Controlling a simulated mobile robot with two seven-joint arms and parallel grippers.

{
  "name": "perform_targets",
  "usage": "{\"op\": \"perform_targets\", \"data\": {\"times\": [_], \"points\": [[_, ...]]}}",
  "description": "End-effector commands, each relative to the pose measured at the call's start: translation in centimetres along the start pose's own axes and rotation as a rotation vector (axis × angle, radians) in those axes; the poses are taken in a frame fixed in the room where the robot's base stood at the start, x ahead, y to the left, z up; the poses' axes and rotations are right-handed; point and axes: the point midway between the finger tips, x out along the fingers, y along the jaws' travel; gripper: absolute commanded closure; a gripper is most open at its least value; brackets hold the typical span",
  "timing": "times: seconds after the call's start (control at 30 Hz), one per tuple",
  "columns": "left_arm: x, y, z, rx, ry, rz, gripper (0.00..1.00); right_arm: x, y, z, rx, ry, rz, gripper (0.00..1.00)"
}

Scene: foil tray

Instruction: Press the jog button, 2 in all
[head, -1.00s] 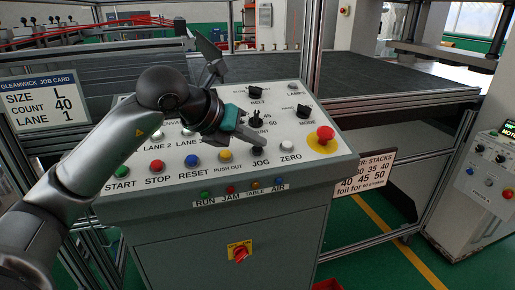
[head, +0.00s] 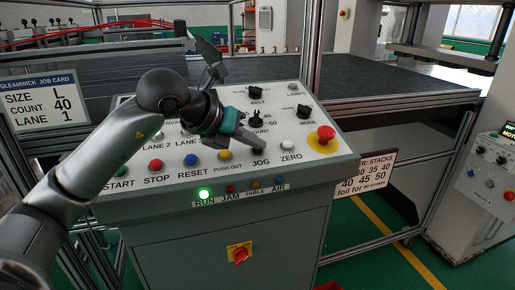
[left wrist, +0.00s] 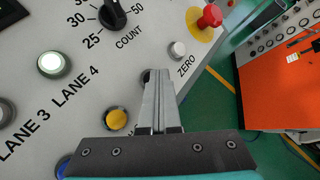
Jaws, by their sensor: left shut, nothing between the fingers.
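The control panel (head: 305,160) carries the jog button just above its printed JOG label (head: 261,161). In the head view my left gripper (head: 262,147) reaches down to that spot with shut, empty fingers and hides the button. In the left wrist view the shut fingertips (left wrist: 158,73) stand over the jog button (left wrist: 146,76), and only a dark bit of it shows beside them. The tips look in contact with it, but how far it is pressed cannot be seen. The green RUN lamp (head: 204,194) is lit. My right gripper is not in view.
Close by are the white ZERO button (left wrist: 177,49), the yellow PUSH OUT button (left wrist: 117,119) and the COUNT knob (left wrist: 113,14). A red emergency stop (head: 325,134) stands at the panel's right. The LANE 4 button (left wrist: 51,64) glows. A job card (head: 41,99) hangs at left.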

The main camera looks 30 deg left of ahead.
Motion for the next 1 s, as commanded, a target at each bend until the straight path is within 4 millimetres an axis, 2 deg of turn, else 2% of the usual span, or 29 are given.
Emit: {"op": "perform_targets", "data": {"times": [1.0], "points": [[-1.6,-1.2,1.2,0.001,0.001,0.001,1.00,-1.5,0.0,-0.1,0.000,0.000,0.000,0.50]]}}
